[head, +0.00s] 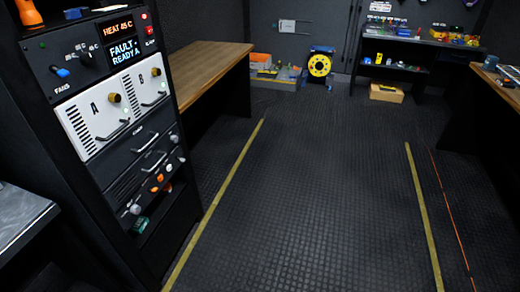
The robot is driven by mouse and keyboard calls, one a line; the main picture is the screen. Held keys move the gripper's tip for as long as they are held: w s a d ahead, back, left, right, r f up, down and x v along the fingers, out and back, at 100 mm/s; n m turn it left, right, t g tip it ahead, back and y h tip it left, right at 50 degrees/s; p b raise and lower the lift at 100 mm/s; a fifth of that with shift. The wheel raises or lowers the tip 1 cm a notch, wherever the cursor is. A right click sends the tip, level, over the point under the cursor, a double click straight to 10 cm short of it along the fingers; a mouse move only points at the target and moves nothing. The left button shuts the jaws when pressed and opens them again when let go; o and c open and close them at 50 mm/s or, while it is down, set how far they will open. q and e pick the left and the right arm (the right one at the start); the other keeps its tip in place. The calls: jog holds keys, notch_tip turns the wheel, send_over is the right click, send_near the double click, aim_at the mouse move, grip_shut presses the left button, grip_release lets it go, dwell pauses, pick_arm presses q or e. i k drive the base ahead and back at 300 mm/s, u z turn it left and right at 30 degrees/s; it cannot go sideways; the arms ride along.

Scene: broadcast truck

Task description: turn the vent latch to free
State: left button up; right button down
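No part in view is clearly marked as the vent latch, so I cannot tell which it is. A tall black equipment rack (178,215) stands at the left. Its top panel has a blue-tipped switch (62,72) above the word FANS, a black knob (87,57) and a small display (124,50) reading "FAULT READY A". A second display (118,28) reads "HEAT 45 C". Below are white modules A (86,118) and B (138,80), each with a brass knob and a dark handle. A framed panel (294,28) is on the back wall. Neither gripper is in view.
A wooden-topped bench (205,65) stands behind the rack. A yellow cable reel (320,66), a grey bin (275,80) and a cardboard box (387,92) sit along the back. Dark floor (310,190) between two yellow lines is clear. Another bench (500,85) lines the right.

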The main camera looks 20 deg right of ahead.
aim_at(173, 139)
jog(key=u, duration=0.05)
jog(key=k, duration=0.35)
jog(key=z, duration=1.5)
jog(key=i, duration=3.05)
jog(key=u, duration=1.3)
jog(key=i, duration=0.85)
jog(key=u, duration=0.85)
